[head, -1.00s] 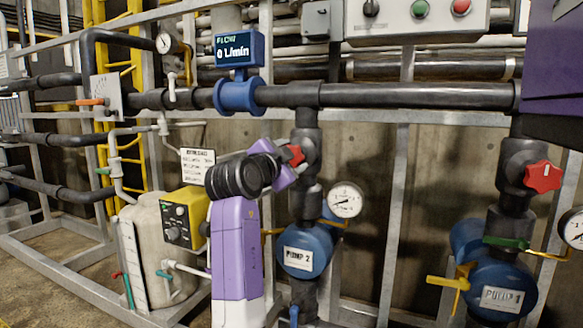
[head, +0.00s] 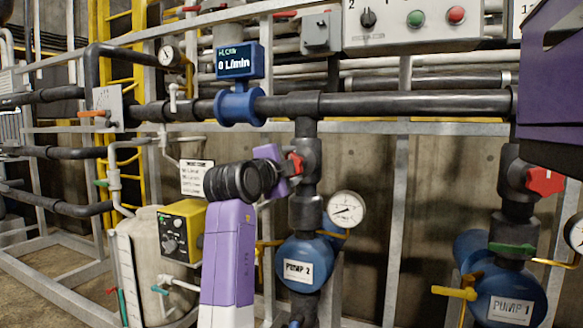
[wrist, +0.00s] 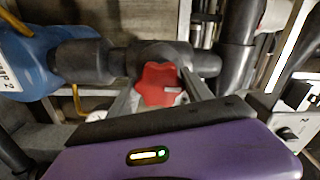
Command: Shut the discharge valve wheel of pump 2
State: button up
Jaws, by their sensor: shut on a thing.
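The red discharge valve wheel of pump 2 (head: 296,164) sits on the dark vertical pipe above the blue pump 2 (head: 302,262). In the wrist view the red wheel (wrist: 158,84) lies between the two grey fingers of my gripper (wrist: 158,95), and the valve body is behind it. My gripper (head: 290,166) is shut on the wheel, coming from the left in the head view. My purple and black arm hides part of the wheel's left side. Pump 2 also shows at the left of the wrist view (wrist: 28,60).
A white round gauge (head: 346,208) stands right of pump 2. The flow display (head: 239,60) reads 0 L/min. Another red wheel (head: 544,181) is above pump 1 (head: 505,296). A yellow dosing unit (head: 182,231) on a tank is left of my arm.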

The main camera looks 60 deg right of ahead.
jog(key=shift+f, duration=0.1)
jog(key=o, duration=1.4)
jog(key=shift+c, duration=0.2)
jog(key=shift+a, duration=0.2)
jog(key=a+p, duration=0.2)
jog(key=a, duration=0.5)
jog(key=shift+s+a, duration=0.15)
jog(key=shift+s, duration=0.15)
